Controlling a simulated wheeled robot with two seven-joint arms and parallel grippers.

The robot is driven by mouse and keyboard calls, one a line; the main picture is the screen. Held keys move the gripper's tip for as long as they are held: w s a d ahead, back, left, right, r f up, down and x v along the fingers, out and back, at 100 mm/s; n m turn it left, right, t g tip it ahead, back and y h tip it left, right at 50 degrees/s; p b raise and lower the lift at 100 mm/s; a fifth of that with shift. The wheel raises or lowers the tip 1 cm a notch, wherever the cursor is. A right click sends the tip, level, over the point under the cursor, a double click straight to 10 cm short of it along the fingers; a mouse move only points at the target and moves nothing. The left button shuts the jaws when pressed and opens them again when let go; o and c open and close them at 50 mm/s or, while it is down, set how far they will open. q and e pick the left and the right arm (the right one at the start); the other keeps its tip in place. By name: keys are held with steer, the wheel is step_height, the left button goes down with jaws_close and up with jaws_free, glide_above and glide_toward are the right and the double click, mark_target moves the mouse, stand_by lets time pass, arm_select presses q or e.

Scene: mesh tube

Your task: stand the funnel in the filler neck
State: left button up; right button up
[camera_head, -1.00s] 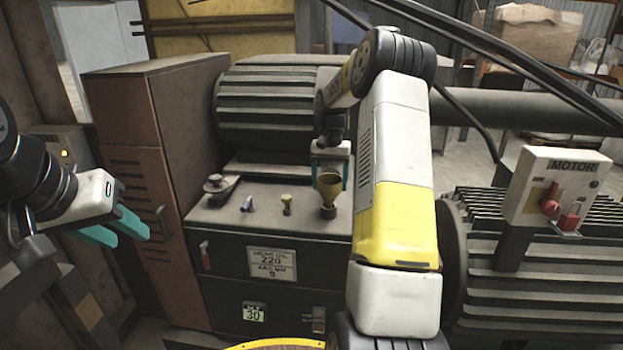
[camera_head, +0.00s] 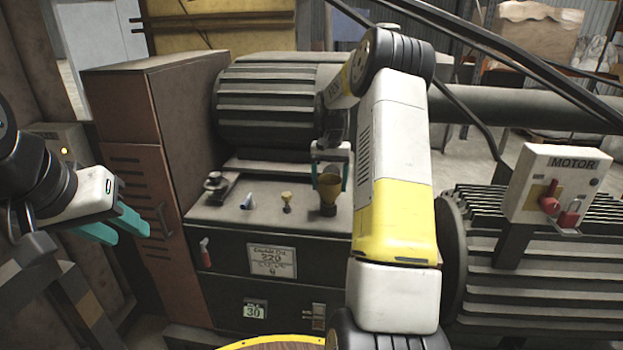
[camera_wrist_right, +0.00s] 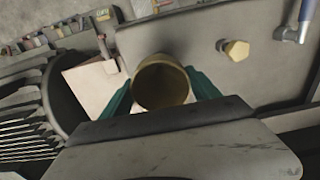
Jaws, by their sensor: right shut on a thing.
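The brass funnel (camera_head: 329,188) stands upright over the dark filler neck (camera_head: 328,210) on top of the gear case. Its lower end meets the neck in the head view; how deep it sits I cannot tell. My right gripper (camera_head: 330,176) is shut on the funnel, one teal finger on each side. In the right wrist view the funnel's round mouth (camera_wrist_right: 162,84) shows between the fingers of my right gripper (camera_wrist_right: 161,95), and the neck is hidden below it. My left gripper (camera_head: 113,229) is open and empty at the left, away from the case.
A brown cabinet (camera_head: 140,160) flanks the case. A motor switch box (camera_head: 553,186) stands at the right.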

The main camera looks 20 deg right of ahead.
steer(key=o, duration=1.5)
step_height(320, 180, up, 8)
steer(key=shift+f, duration=0.1)
steer(key=s+a+r+n+t, duration=0.2)
steer(key=s+a+r, duration=0.4)
steer(key=s, duration=0.2)
steer(key=s+a+r+n+t, duration=0.1)
steer(key=s+a+r, duration=0.4)
steer(key=s+r, duration=0.25)
steer(key=s+a+f+n+t+y, duration=0.1)
steer(key=s+a+f, duration=0.1)
steer(key=s, duration=0.6)
steer(key=s+a+f+n+t+y, duration=0.1)
steer(key=s+a, duration=0.3)
steer(key=s, duration=0.5)
steer(key=shift+a+f+n+t, duration=0.2)
steer(key=shift+f+n+t, duration=0.2)
steer(key=shift+t, duration=0.2)
